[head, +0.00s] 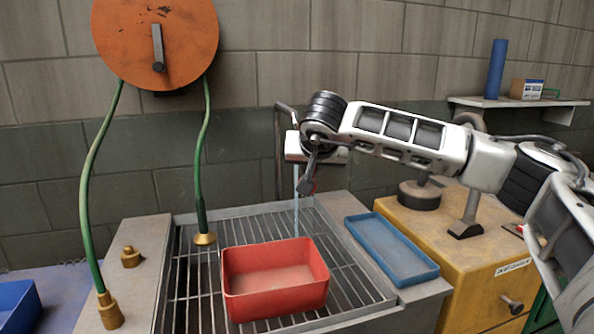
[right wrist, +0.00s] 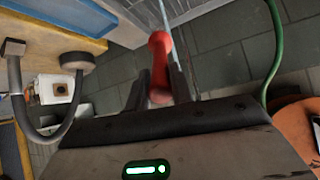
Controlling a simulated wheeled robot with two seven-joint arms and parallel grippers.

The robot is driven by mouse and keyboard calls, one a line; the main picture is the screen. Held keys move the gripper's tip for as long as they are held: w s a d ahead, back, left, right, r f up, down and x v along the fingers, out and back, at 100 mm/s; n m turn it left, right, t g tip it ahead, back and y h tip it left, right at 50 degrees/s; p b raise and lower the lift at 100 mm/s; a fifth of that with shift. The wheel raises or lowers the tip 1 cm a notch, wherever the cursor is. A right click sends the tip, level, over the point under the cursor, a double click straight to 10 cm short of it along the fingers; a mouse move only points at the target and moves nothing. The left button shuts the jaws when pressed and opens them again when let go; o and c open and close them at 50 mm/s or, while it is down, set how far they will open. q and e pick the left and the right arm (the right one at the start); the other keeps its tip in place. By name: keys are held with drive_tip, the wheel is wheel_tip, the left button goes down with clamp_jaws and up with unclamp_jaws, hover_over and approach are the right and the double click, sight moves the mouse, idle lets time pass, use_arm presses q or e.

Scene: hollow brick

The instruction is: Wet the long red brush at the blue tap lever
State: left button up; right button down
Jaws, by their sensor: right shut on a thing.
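My right gripper (head: 308,186) hangs above the metal grate, in front of the tap. In the right wrist view it is shut on the red brush (right wrist: 159,52), whose rounded red end shows between the fingers. In the head view the brush is mostly hidden by the gripper. A grey tap pipe (head: 284,108) rises at the wall behind my wrist. A thin pale-blue stream (head: 296,205) runs down to the grate just left of the gripper. I cannot tell whether the brush touches it. The blue lever is not visible. My left gripper is not in view.
A red tub (head: 275,291) stands on the grate (head: 196,287) below the gripper. A blue tray (head: 391,249) lies to the right, beside a yellow cabinet (head: 470,270). An orange hose reel (head: 140,60) with green hose hangs at left. A shelf (head: 520,102) is at right.

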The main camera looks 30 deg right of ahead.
idle(0.4)
drive_tip(key=s+r+p, duration=0.1)
drive_tip(key=s+r, duration=0.3)
drive_tip(key=s, duration=0.1)
drive_tip(key=shift+a, duration=0.45)
idle(0.3)
